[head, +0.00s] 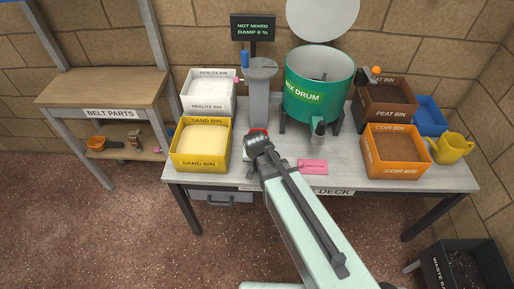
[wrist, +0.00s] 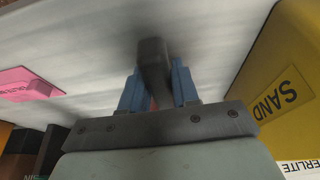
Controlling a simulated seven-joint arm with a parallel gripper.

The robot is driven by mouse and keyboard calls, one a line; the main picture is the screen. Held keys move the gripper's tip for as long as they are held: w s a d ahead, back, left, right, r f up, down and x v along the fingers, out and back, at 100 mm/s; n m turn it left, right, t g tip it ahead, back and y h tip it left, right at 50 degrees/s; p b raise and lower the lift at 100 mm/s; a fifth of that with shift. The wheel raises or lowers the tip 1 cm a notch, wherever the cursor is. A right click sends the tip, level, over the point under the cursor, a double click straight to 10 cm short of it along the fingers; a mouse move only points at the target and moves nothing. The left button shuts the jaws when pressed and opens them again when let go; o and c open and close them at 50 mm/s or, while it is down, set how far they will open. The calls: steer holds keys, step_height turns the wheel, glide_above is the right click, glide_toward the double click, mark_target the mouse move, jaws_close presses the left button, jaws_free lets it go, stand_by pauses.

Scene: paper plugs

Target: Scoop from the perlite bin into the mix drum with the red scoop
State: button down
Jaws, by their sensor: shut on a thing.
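The red scoop (head: 258,131) shows only as a bit of red just beyond my gripper (head: 256,150) in the head view. In the wrist view my gripper (wrist: 155,88) is shut on a dark grey handle (wrist: 153,62), with a little red between the blue fingers. The scoop's bowl and any load are hidden. The white perlite bin (head: 208,111), full of white grains, stands at the back left. The green mix drum (head: 328,108) stands open at the back, to the right of my gripper, with a stirrer inside.
The yellow sand bin (head: 201,163) is close left of my gripper. A grey post (head: 259,100) stands between perlite bin and drum; its screen (head: 252,28) reads "NOT MIXED DAMP 0 %". A pink card (head: 312,167), the coir bin (head: 397,170) and peat bin (head: 385,112) are to the right.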

steer(key=shift+r, duration=0.2)
steer(key=shift+r, duration=2.3)
